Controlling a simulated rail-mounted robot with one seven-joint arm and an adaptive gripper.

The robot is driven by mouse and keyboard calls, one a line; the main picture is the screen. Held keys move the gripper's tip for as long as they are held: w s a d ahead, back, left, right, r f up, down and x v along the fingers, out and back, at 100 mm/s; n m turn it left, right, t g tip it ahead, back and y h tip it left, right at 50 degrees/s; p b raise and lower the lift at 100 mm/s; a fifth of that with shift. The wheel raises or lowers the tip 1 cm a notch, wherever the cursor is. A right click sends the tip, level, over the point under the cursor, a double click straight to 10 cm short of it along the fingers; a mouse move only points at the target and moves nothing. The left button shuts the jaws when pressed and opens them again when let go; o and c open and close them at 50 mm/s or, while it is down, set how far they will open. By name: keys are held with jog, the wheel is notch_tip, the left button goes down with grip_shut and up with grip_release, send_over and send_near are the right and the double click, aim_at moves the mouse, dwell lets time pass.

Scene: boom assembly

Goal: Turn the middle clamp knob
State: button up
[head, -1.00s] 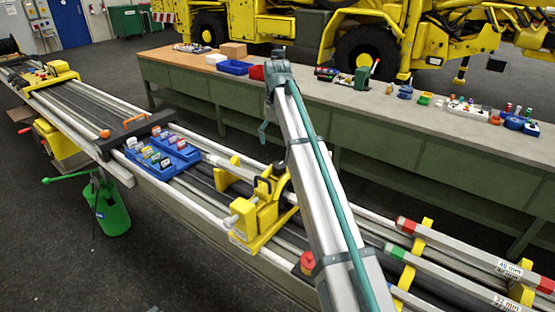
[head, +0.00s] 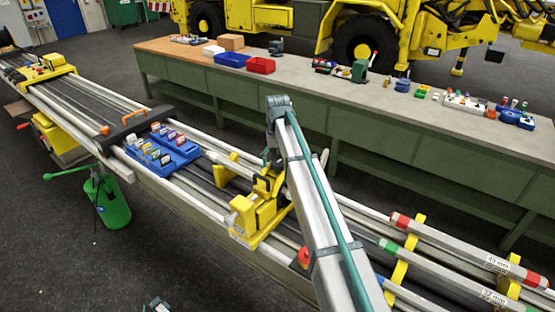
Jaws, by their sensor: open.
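A yellow clamp (head: 262,216) sits across the boom rails near the middle of the head view. It has a pale knob (head: 232,218) on its left side and a black handle on top. My arm comes up from the bottom edge, bends at the top and partly covers the clamp's right side. A grey-teal part of my gripper (head: 270,157) shows just above and behind the clamp's top, apart from the pale knob. Most of the gripper is hidden behind my arm. No contact with the clamp can be made out.
A blue tray (head: 166,158) of small parts and a black bracket with an orange handle (head: 134,115) lie along the rails to the left. Another yellow clamp (head: 48,68) is farther left. A long bench (head: 420,115) stands behind. Colour-banded tubes (head: 470,247) lie at right.

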jog(key=shift+f, duration=0.1)
jog(key=c, duration=1.2)
jog(key=shift+o, duration=0.2)
jog(key=shift+m, duration=0.3)
